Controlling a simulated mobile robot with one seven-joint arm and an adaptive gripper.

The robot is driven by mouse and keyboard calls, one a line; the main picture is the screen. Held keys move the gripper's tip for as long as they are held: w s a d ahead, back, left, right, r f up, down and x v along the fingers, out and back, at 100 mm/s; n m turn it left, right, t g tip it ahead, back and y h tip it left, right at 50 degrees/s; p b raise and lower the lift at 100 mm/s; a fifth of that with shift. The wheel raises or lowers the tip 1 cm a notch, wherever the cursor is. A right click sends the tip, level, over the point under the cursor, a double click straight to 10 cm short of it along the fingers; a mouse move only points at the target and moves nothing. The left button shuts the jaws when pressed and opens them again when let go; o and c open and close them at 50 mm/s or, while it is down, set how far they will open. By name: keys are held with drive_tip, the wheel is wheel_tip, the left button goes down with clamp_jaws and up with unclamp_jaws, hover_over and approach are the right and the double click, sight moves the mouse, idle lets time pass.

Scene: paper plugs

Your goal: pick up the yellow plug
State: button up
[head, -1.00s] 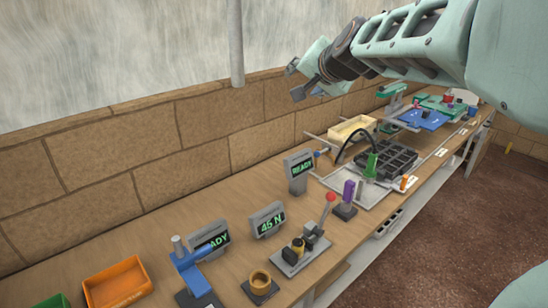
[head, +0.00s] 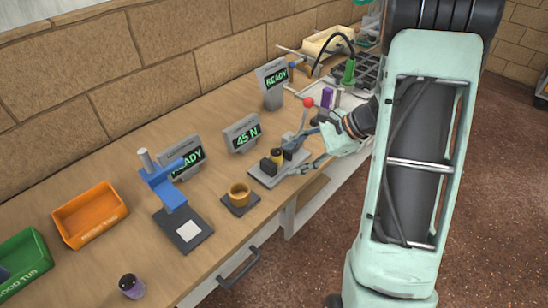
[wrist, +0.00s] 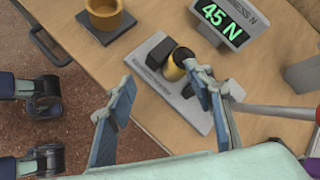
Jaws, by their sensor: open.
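The yellow plug (head: 277,156) is a small upright cylinder with a dark top. It stands on a grey toggle-clamp fixture (head: 268,181) on the bench. In the wrist view the plug (wrist: 174,70) shows just beyond my right-hand fingertip, which partly overlaps the fixture. My gripper (head: 296,160) is open and empty, low over the right side of the fixture. In the wrist view my gripper (wrist: 160,80) has its fingers spread wide, with the plug nearer the right-hand finger and not between the pads.
A lever with a red ball (head: 308,103) rises close to my gripper. A "45 N" display (head: 242,133) stands behind the fixture, and a tan ring (head: 239,193) sits left of it.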

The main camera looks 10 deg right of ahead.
sight(278, 153)
drive_tip(key=s+f+m+y, duration=0.1)
drive_tip(key=s+f+m+t+y+b, duration=0.1)
drive_tip(key=f+m+y, duration=0.1)
drive_tip(key=shift+d+f, duration=0.2)
drive_tip(key=shift+s+d+f+m+t+y+b, duration=0.1)
drive_tip(key=shift+d+m+t+y+b, duration=0.2)
drive_tip(key=shift+m+t+y+b, duration=0.55)
drive_tip(key=w+m+t, duration=0.1)
drive_tip(key=w+r+m+t, duration=0.1)
drive_tip(key=m+t, duration=0.1)
drive_tip(key=w+m+t+b, duration=0.1)
drive_tip(key=m+t, duration=0.1)
drive_tip(key=shift+w+a+r+y, duration=0.15)
drive_tip(key=shift+w+r+y, duration=0.05)
drive_tip(key=shift+r+y, duration=0.15)
drive_tip(key=x, duration=0.5)
drive_tip(key=shift+w+a+f, duration=0.15)
drive_tip(key=shift+a+f, duration=0.1)
drive_tip(key=shift+a, duration=0.05)
drive_tip(key=c, duration=1.2)
